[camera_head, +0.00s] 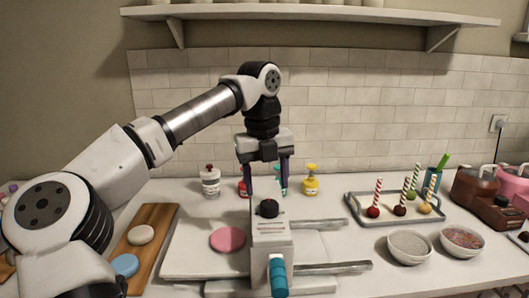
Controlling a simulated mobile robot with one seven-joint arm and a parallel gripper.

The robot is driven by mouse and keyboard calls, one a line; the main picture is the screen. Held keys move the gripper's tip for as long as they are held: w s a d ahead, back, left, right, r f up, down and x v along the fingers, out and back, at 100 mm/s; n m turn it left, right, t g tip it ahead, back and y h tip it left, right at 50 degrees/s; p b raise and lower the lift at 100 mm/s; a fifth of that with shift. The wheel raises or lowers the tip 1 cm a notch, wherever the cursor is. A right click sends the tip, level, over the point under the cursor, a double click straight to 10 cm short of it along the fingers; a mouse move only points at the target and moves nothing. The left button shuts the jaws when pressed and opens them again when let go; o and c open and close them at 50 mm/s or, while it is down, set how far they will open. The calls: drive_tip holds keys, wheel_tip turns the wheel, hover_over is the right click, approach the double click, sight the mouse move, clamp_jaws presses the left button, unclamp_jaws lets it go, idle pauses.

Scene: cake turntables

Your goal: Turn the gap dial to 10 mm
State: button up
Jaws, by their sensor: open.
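The gap dial is a dark round knob (268,208) on top of a white machine (271,236) with a teal-handled crank (278,277) at its front. The dial's markings are too small to read, so I cannot tell its setting. My gripper (267,180) points down just above the dial, with one dark finger on each side. The gripper is open and empty. I cannot tell from this view how far the fingertips are from the knob.
A pink disc (228,239) lies on the white board left of the machine. A wooden board (149,250) with coloured rounds is further left. Small bottles (311,180) stand behind. A tray (352,212) with cake pops and two bowls (409,247) are at right.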

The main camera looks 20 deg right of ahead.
sight(264, 204)
wheel_tip(264, 204, up, 9)
drive_tip(key=shift+a, duration=0.3)
drive_tip(key=shift+f, duration=0.15)
